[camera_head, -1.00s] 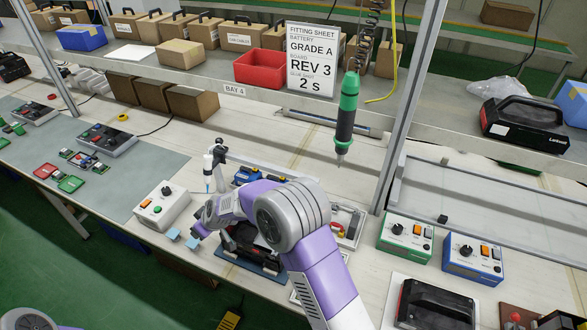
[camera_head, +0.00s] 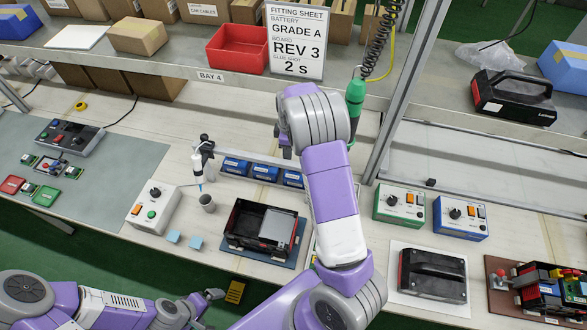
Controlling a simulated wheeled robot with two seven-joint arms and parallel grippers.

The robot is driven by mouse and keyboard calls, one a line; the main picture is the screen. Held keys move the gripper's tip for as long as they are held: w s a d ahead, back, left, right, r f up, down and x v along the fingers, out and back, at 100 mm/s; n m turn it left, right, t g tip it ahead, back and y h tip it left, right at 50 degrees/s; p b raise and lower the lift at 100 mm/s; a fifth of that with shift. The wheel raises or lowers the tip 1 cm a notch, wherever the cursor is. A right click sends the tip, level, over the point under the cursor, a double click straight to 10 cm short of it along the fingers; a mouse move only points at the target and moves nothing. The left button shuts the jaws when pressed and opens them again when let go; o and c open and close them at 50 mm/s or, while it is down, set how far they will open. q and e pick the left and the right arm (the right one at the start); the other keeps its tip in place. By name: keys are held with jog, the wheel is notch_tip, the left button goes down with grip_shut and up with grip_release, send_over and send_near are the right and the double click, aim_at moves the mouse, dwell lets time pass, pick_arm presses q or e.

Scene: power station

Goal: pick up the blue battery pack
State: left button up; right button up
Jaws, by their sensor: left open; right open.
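Three blue battery packs stand in a row in a pale holder behind the open black case: a left one (camera_head: 235,165), a middle one (camera_head: 265,173) and a right one (camera_head: 292,178). My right arm passes just right of the row and hides what lies behind it. My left gripper (camera_head: 209,299) is open, low in front of the bench edge and well apart from the packs. The open black case (camera_head: 238,222) sits on a dark blue mat, with a grey block (camera_head: 277,226) in its right part.
A glue dispenser (camera_head: 197,165) and grey cup (camera_head: 207,202) stand left of the case. A white control box (camera_head: 153,209) is further left. Green (camera_head: 399,205) and blue (camera_head: 460,217) control boxes stand right. A green hanging screwdriver (camera_head: 355,97) is close behind my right arm.

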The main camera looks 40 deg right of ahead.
jog(key=shift+s+d+f+m+g, duration=0.25)
jog(key=shift+s+d+f, duration=0.2)
jog(key=shift+s+f, duration=0.15)
jog(key=shift+s+d+f+m+g, duration=0.15)
jog(key=shift+s+d+f+m, duration=0.1)
jog(key=shift+s+d+f, duration=0.25)
send_over(297, 174)
jog(key=f, duration=0.6)
jog(key=shift+w+d+f, duration=0.25)
jog(key=shift+w, duration=0.05)
grip_shut()
jog(key=shift+r, duration=0.1)
